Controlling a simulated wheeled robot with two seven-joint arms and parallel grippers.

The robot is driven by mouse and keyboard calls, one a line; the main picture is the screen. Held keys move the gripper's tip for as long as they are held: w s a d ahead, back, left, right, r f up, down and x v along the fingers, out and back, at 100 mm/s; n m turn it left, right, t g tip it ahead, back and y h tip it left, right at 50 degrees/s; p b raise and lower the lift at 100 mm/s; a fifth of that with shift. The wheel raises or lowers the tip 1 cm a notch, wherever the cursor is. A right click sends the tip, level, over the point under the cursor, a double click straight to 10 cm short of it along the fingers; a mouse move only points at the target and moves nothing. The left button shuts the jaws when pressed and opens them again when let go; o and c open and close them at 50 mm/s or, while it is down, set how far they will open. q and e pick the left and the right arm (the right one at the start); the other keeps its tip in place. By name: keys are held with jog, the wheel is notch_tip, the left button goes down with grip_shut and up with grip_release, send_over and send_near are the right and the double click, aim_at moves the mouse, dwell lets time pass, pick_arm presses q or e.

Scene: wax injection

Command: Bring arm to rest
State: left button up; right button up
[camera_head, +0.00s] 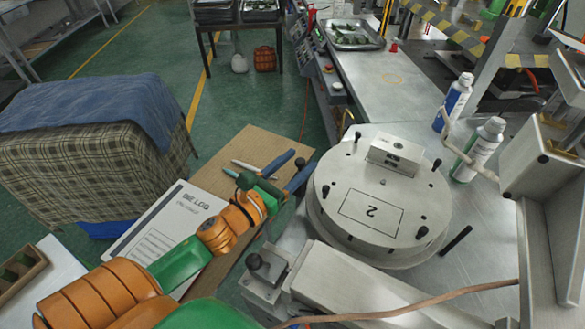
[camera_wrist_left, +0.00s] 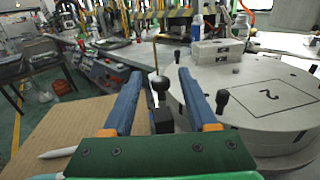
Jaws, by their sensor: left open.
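My left arm, orange and green, comes in from the lower left in the head view. Its gripper (camera_head: 287,174) has blue fingers and is open and empty, just left of the round white die plate (camera_head: 325,222) marked 2. In the left wrist view the two blue fingers (camera_wrist_left: 158,95) stand apart. A black ball knob (camera_wrist_left: 160,83) shows between them, farther off; I cannot tell its exact distance. A small white block (camera_head: 397,152) sits on top of the die. My right gripper is not in view.
A cardboard sheet (camera_head: 240,150) with a printed die log (camera_head: 165,225) and pens lies under my left arm. Two bottles (camera_head: 480,148) stand on the metal bench right of the die. A cloth-covered chair (camera_head: 90,150) stands at left. Green floor is open behind.

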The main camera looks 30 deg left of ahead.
pick_arm(q)
jog(key=shift+s+a, duration=0.15)
jog(key=shift+s, duration=1.1)
